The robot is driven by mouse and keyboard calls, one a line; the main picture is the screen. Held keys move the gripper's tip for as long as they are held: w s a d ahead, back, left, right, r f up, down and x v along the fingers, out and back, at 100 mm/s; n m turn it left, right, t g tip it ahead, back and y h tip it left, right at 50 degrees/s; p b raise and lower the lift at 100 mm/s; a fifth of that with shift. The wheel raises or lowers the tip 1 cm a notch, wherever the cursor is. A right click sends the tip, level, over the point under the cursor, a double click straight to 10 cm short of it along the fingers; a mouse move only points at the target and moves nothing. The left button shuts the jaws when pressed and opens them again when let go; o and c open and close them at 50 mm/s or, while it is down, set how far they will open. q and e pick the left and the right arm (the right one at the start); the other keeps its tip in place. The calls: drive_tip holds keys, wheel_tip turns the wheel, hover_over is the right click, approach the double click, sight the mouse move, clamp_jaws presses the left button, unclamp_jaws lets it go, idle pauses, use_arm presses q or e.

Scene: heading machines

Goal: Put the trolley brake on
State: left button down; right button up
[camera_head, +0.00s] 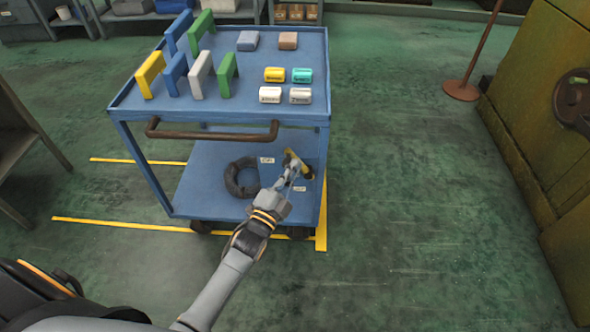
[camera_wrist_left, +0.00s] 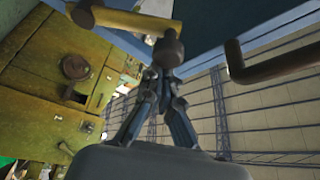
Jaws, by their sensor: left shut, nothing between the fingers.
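The blue trolley (camera_head: 222,182) stands on the green floor. On its lower part is a lever with a yellow bar (camera_head: 291,155) and a dark end, beside a small white label (camera_head: 267,160) and a second label (camera_head: 300,189), both too small to read surely. The yellow bar (camera_wrist_left: 128,20) and its dark round knob (camera_wrist_left: 168,50) also show in the left wrist view. My left gripper (camera_head: 293,172) is shut and empty, its fingertips (camera_wrist_left: 165,74) right at the knob; I cannot tell whether they touch. My arm covers part of the lever area. My right gripper is not in view.
The trolley's brown push handle (camera_head: 210,135) juts toward me above the left arm. Coloured blocks stand on the top tray (camera_head: 222,112). A black coil (camera_head: 241,178) lies on the lower shelf.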

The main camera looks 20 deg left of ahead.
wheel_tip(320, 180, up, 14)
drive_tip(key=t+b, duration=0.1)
drive_tip(key=b, duration=0.3)
use_arm(q)
drive_tip(key=s+a+f+n+t+y+b, duration=0.1)
drive_tip(key=a+f+n+y+b, duration=0.4)
drive_tip(key=n, duration=1.1)
drive_tip(key=shift+s+a+f+t+y, duration=0.35)
drive_tip(key=shift+f+t+y, duration=0.45)
drive_tip(key=shift+f+y, duration=0.7)
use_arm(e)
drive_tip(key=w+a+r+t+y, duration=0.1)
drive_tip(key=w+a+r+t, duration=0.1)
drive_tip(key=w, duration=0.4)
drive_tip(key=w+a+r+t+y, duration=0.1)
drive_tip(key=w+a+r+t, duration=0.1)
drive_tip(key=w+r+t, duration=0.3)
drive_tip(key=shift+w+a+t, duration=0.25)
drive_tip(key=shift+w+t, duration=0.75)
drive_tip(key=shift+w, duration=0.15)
